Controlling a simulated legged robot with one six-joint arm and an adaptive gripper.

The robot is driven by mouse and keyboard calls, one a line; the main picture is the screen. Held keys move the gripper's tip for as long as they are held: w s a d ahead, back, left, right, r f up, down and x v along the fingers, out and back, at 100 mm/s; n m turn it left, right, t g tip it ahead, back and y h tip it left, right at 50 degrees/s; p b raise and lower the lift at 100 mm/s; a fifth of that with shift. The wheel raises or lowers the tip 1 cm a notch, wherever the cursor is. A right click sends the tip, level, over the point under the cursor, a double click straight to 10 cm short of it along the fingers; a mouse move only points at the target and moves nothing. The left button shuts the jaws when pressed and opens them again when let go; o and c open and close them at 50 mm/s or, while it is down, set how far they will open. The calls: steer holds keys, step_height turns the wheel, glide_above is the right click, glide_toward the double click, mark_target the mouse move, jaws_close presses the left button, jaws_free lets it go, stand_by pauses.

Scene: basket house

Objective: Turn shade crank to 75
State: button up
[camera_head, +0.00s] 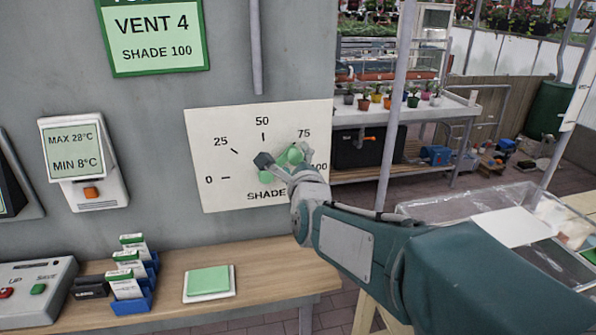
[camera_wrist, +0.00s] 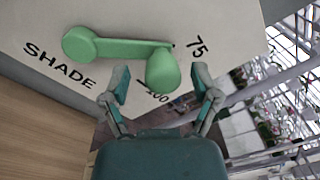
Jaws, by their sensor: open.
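The white shade dial panel (camera_head: 212,125) is on the grey wall, with marks from 0 to 100. It also fills the top of the wrist view (camera_wrist: 230,25). The green crank (camera_wrist: 120,47) has its round hub at left. Its arm reaches right, and its dark tip lies close to the 75 label. The crank's rounded knob (camera_wrist: 163,72) stands out at that end; it also shows in the head view (camera_head: 294,155). My gripper (camera_wrist: 160,85) is open, with its fingertips spread on either side of the knob. No finger contact is clear. In the head view my gripper (camera_head: 283,158) partly hides the crank.
A sign (camera_head: 155,35) above reads VENT 4, SHADE 100. A thermostat (camera_head: 84,160) is on the wall at left. Below, a wooden shelf (camera_head: 255,270) holds a green pad (camera_head: 208,281), seed packets (camera_head: 128,270) and a button box (camera_head: 35,290). A grey post (camera_head: 395,100) stands to the right.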

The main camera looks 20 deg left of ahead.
steer(key=v, duration=1.1)
steer(key=shift+s, duration=0.15)
steer(key=shift+d+f, duration=0.1)
steer(key=shift+f, duration=0.05)
steer(key=s+d+f+n+g+h, duration=0.1)
steer(key=d+f+n+g+h, duration=0.1)
steer(key=d+n, duration=0.45)
steer(key=s+d+f+n+g+h, duration=0.2)
steer(key=d+f+n, duration=0.1)
steer(key=d, duration=0.6)
steer(key=s+d+f+n+g+h, duration=0.2)
steer(key=s+d+f+n+g, duration=0.1)
steer(key=s+d+n, duration=0.2)
steer(key=s+d+f+n+g+h, duration=0.3)
steer(key=s+d+n, duration=0.1)
steer(key=s+d, duration=0.5)
steer(key=shift+s+d+f+n, duration=0.15)
steer(key=shift+d+f+n, duration=0.1)
steer(key=shift+n, duration=0.1)
